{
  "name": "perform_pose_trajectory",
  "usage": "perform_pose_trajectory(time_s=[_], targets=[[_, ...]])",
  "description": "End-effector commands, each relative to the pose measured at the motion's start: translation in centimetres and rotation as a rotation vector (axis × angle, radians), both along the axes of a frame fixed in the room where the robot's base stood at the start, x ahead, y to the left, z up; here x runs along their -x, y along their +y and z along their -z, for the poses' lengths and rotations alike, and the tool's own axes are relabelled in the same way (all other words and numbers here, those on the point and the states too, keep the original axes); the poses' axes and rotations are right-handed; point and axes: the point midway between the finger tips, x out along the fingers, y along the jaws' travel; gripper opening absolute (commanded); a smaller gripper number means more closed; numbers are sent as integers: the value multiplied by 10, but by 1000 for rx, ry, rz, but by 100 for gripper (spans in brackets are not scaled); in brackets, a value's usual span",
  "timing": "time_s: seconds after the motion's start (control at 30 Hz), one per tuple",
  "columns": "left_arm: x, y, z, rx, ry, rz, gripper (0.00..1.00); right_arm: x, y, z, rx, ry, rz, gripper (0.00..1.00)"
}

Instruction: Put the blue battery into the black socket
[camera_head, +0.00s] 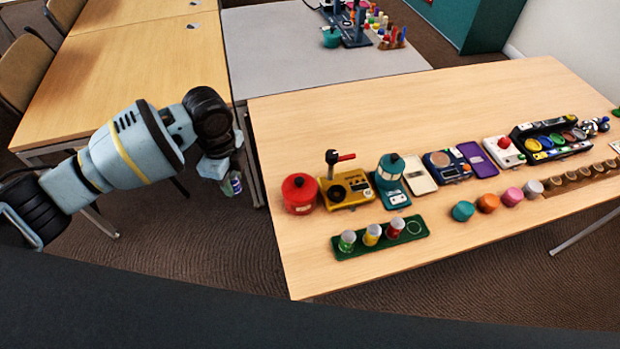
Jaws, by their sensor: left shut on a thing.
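My left gripper (220,165) hangs over the floor gap left of the wooden table. It is shut on a small cylinder (233,184) with a blue-purple part, partly hidden by the fingers. It is too small to tell for certain that this is the blue battery. A dark green tray (380,247) near the table's front edge holds upright grey-capped cylinders: green (347,241), yellow (372,235) and red (395,228). A ringed place at the tray's right end is empty. I cannot clearly pick out a black socket. My right gripper is not in view.
Behind the tray stand a red pot (299,194), a yellow device (346,189) with a raised lever, and a teal lantern-like thing (391,182). Several coloured knobs (487,203) lie to the right. The wooden table's (330,120) back left part is clear.

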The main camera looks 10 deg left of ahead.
Motion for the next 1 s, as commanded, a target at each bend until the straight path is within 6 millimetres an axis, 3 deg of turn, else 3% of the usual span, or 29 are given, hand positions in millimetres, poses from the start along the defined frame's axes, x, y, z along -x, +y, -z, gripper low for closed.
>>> perform_pose_trajectory(time_s=[0.17, 1.0], targets=[[8, -4, -12, 6, -1, -158, 4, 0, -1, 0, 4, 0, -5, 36], [79, -20, -80, 9, 11, -1321, 4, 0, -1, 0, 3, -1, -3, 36]])
